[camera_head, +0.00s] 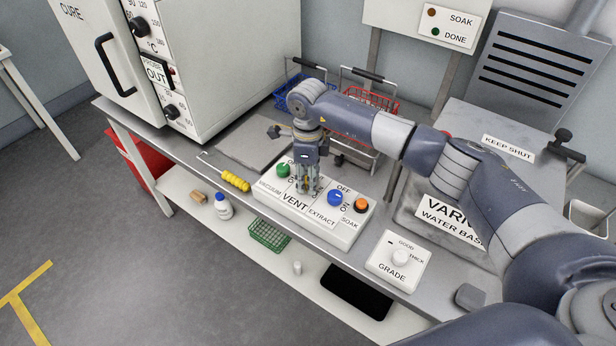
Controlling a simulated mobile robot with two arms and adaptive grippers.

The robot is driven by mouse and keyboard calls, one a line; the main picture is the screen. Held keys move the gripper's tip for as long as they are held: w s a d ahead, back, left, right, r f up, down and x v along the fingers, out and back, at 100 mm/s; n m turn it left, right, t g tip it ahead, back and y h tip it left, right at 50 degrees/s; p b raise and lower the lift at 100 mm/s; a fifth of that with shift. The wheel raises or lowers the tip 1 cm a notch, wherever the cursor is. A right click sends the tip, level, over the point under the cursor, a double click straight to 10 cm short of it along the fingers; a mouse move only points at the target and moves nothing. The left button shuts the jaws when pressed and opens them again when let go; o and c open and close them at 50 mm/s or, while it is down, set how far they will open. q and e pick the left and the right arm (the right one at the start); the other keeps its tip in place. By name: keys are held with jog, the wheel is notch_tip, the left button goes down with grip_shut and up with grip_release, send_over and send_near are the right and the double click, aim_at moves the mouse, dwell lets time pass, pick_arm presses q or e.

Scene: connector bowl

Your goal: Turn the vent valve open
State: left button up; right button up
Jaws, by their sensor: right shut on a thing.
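A white control box (268,203) sits on the bench with a row of knobs and labels VACUUM, VENT, EXTRACT and SOAK. My right gripper (306,188) points down onto the box above the VENT label. It is shut on the vent valve, which its fingers mostly hide, so its turn position cannot be read. A green knob (283,170) is just left of the gripper. A blue knob (335,197) by the OFF and ON marks and an orange button (361,205) are to the right. My left gripper is not in view.
A white oven (215,60) stands behind left. A yellow-handled tool (235,181) lies left of the box. A GRADE dial box (393,262) is front right. Blue (290,90) and red (378,100) wire baskets are behind. A VARNISH-type tank (415,218) is right, under my right arm.

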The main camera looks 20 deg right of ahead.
jog(key=shift+m+b, duration=0.35)
jog(key=shift+m, duration=0.25)
jog(key=m+b, duration=0.1)
jog(key=m, duration=0.2)
jog(key=shift+f, duration=0.1)
jog(key=m+b, duration=0.1)
jog(key=m, duration=0.2)
jog(key=shift+m, duration=0.4)
jog(key=m+b, duration=0.1)
jog(key=m, duration=0.3)
jog(key=shift+m, duration=0.3)
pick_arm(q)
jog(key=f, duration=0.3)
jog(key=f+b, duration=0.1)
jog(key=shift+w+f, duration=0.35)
pick_arm(e)
jog(key=m, duration=0.5)
jog(key=o, duration=1.1)
jog(key=shift+c, duration=0.2)
jog(key=shift+r, duration=0.2)
